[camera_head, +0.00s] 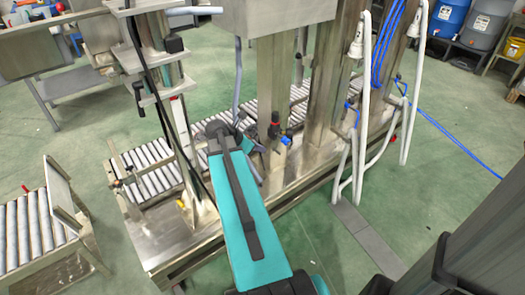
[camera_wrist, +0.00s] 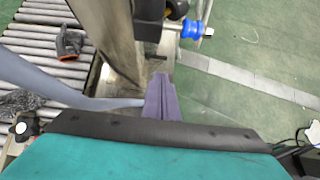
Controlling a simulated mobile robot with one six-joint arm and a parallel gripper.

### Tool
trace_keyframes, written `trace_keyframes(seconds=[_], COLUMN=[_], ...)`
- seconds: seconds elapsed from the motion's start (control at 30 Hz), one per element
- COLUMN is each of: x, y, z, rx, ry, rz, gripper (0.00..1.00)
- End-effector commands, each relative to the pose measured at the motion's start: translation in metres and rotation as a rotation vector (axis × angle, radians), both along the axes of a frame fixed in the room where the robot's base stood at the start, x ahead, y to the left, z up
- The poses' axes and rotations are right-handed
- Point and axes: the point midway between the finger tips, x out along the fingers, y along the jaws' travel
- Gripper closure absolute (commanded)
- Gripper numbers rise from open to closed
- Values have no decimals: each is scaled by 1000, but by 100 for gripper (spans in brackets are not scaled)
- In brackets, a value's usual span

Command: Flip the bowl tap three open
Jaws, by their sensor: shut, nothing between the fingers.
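A small tap with a blue part (camera_head: 286,140) sits low on the machine, just right of a black upright fitting with a red band (camera_head: 274,128). In the wrist view a blue knob-like piece (camera_wrist: 193,29) on a metal stem shows at the top, right of a black fitting. I cannot tell for sure which tap is number three. My gripper (camera_wrist: 161,98) shows as narrow purple-grey fingers, shut and empty. It points at the steel frame, below and left of the blue piece, and appears apart from it. In the head view my own arm mostly hides the gripper.
A roller conveyor (camera_head: 150,170) runs behind the arm. A grey hose (camera_wrist: 60,85) crosses the wrist view at left, close to the fingers. White hoses (camera_head: 362,110) with blue-handled valves hang at right. Green floor (camera_head: 315,245) is open at the front right.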

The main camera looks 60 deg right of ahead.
Motion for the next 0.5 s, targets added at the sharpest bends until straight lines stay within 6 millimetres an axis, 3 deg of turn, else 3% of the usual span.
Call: trace_keyframes(seconds=[0.5], x=[-15], y=[-45], z=[-48], rx=[1], ry=[2], rz=[-2], gripper=[100])
